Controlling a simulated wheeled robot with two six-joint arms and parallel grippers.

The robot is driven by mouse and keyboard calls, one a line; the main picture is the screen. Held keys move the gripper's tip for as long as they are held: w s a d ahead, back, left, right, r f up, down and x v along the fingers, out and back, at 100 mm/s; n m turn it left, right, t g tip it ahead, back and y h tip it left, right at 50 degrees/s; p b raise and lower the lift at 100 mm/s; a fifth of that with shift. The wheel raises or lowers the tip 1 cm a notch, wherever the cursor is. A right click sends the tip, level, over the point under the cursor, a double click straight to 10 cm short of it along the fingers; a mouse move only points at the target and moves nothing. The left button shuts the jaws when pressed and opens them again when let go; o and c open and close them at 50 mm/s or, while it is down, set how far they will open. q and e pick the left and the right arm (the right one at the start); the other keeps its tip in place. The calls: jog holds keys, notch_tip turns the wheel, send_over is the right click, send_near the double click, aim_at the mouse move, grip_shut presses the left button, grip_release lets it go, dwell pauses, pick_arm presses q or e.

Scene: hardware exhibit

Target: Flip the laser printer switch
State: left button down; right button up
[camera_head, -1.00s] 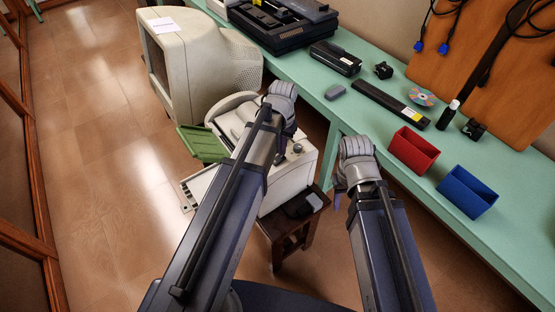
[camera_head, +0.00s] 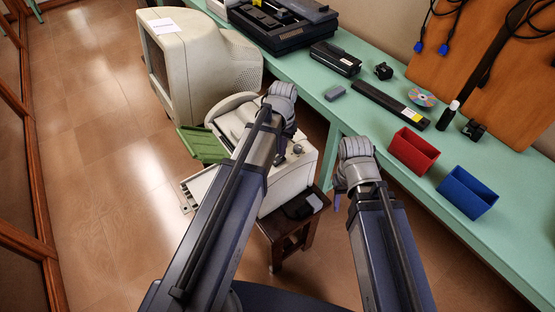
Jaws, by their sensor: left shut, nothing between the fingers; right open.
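The laser printer (camera_head: 292,172) is a cream-coloured machine on a small dark wooden stool (camera_head: 290,234). A green flap (camera_head: 203,146) and a pale tray (camera_head: 198,188) stick out on its left side. A small dark round knob-like part (camera_head: 297,149) shows near its right top edge; I cannot tell if it is the switch. My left gripper (camera_head: 279,130) is shut and empty over the printer's right part, and its arm hides much of the printer. Whether it touches the printer is unclear. My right gripper (camera_head: 340,197) is open and empty, right of the printer by the table edge.
A green table (camera_head: 480,230) runs along the right, holding a red bin (camera_head: 413,151), a blue bin (camera_head: 467,192), a black bar (camera_head: 391,104) and several devices. A large CRT monitor (camera_head: 190,65) stands behind the printer. The floor at left is clear.

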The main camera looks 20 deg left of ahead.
aim_at(282, 158)
pick_arm(q)
jog(key=shift+f+b, duration=0.9)
jog(key=shift+b, duration=0.05)
dwell(1.0)
notch_tip(282, 158, up, 7)
jog(key=p, duration=0.7)
jog(key=shift+r, duration=0.1)
jog(key=shift+s+d, duration=0.1)
jog(key=s+d+m+y, duration=0.1)
jog(key=s+d+m, duration=0.1)
jog(key=s+d, duration=0.8)
jog(key=s, duration=0.4)
